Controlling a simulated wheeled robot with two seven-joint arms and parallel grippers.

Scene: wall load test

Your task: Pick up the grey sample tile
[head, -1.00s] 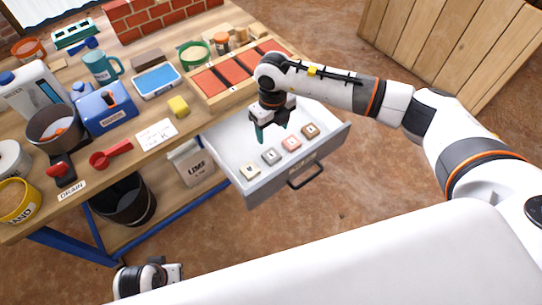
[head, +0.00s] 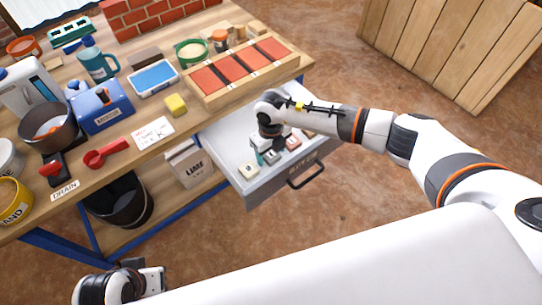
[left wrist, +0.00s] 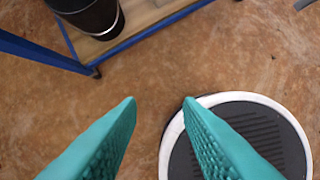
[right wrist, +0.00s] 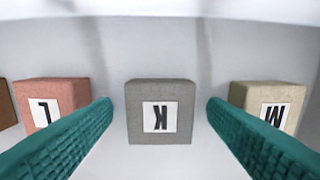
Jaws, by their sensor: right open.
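The grey sample tile (right wrist: 161,112) lies on the drawer floor, marked with an upside-down K in the right wrist view. My right gripper (head: 264,155) is low in the open drawer over it. In the right wrist view its open teal fingers (right wrist: 160,112) stand on either side of the tile, with a gap on both sides. A pink tile (right wrist: 52,100) lies to the left and a cream tile (right wrist: 268,103) to the right. In the head view the right wrist partly hides the grey tile. My left gripper (left wrist: 161,102) is open and empty above the floor.
The white drawer (head: 221,130) is pulled out below the workbench (head: 225,100). A brown tile (right wrist: 6,104) lies beyond the pink one. A tray of red bricks (head: 200,98) stands on the bench above the drawer. A lime bag (head: 190,167) stands to the left.

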